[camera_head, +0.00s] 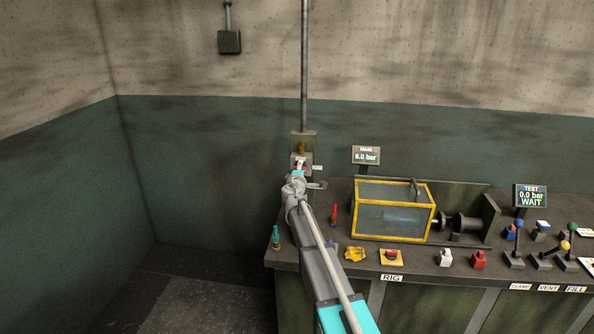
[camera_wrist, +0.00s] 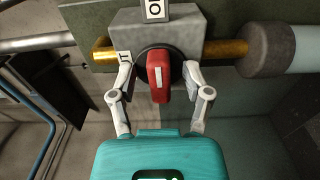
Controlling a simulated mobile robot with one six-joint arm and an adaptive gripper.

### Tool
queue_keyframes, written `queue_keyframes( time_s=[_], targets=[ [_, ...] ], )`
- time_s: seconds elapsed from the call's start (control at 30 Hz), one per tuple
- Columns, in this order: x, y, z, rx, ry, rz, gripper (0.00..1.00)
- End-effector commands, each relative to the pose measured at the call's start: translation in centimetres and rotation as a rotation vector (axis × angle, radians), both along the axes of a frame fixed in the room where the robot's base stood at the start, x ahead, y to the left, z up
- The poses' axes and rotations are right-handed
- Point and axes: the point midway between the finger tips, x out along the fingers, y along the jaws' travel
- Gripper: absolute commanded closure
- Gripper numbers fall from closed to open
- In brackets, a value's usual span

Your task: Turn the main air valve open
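The main air valve is a grey block (camera_wrist: 185,30) on a brass pipe (camera_wrist: 228,50) in the wrist view. Its red handle (camera_wrist: 158,75) carries a white line that runs up and down in the picture. My gripper (camera_wrist: 158,88) is open, with one finger on each side of the handle and a gap visible on both sides. White marked plates show above the handle (camera_wrist: 155,10) and at its left (camera_wrist: 124,57). In the head view my gripper (camera_head: 299,176) is at the valve block (camera_head: 298,158) on the wall pipe, and my arm hides much of that area.
The MAIN display (camera_head: 366,156) reads 6.0 bar. The TEST display (camera_head: 531,195) reads 0.0 bar, WAIT. A yellow-framed clear box (camera_head: 394,212) stands on the bench right of my arm. A red upright item (camera_head: 333,215) and a teal one (camera_head: 276,238) stand near my arm.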

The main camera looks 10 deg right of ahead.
Motion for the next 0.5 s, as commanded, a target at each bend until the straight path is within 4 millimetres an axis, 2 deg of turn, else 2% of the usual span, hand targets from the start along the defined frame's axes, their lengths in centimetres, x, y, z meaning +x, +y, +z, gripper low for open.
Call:
queue_keyframes(
  time_s=[0.27,0.5],
  targets=[
    [-1.9,0.5,0.0,0.0,0.0,-0.001,0.4],
    [-5.2,1.7,0.0,0.0,0.0,0.001,0.4]
  ],
)
